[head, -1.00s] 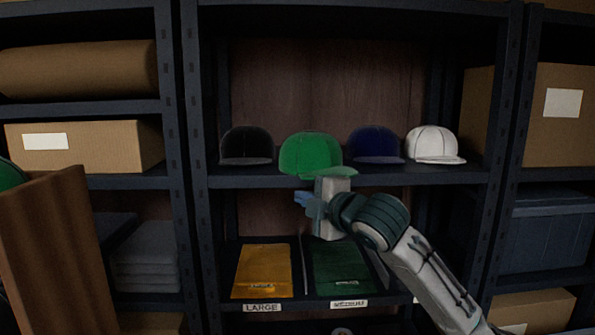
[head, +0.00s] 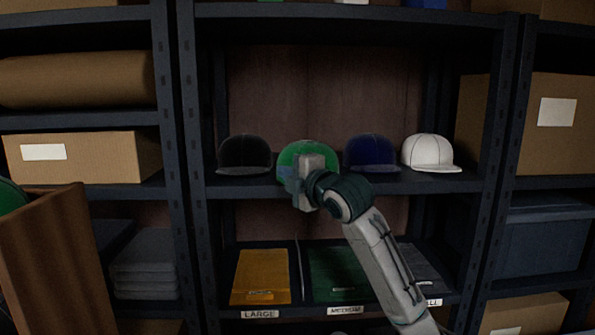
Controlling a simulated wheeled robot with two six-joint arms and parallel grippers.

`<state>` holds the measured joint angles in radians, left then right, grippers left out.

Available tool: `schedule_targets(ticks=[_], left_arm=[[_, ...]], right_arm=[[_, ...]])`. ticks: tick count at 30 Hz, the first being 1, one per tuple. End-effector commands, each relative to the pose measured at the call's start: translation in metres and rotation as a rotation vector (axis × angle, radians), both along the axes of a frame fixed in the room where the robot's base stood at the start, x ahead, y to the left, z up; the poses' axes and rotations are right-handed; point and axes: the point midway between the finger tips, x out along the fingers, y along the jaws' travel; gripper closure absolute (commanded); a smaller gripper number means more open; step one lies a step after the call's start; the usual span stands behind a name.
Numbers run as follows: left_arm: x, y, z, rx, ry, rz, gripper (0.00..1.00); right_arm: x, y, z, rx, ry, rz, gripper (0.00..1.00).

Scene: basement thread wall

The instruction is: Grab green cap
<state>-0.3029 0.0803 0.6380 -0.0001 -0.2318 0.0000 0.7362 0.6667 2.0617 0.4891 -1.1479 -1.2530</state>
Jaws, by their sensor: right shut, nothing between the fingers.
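The green cap (head: 318,147) sits on the middle shelf between a black cap (head: 245,153) and a blue cap (head: 371,152). My right gripper (head: 291,174) is in front of the green cap and hides its lower middle and much of its brim. The gripper is shut with nothing held. I cannot tell whether it touches the cap. My left gripper is not in view.
A white cap (head: 430,151) sits right of the blue cap. Below, yellow (head: 262,275) and green (head: 335,272) folded items lie above size labels. Dark shelf posts stand at both sides. A brown wooden box (head: 50,260) is at the lower left.

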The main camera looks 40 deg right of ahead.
Motion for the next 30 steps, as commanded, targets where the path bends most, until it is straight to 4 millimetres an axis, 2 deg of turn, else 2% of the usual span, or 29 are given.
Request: schedule_targets(ticks=[3,6,12,26,30], left_arm=[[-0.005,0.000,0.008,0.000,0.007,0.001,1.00],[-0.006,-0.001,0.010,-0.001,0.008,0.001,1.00],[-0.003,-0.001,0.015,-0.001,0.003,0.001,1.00],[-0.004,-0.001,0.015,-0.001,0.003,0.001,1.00],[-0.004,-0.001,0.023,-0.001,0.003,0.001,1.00]], right_arm=[[0.017,0.001,0.002,0.003,0.002,0.000,1.00],[0.018,-0.015,0.001,-0.004,0.003,-0.004,1.00],[0.022,-0.033,0.000,-0.003,0.002,-0.002,1.00],[0.024,-0.038,0.000,-0.001,0.001,0.000,1.00],[0.026,-0.048,0.002,-0.003,0.004,-0.003,1.00]])
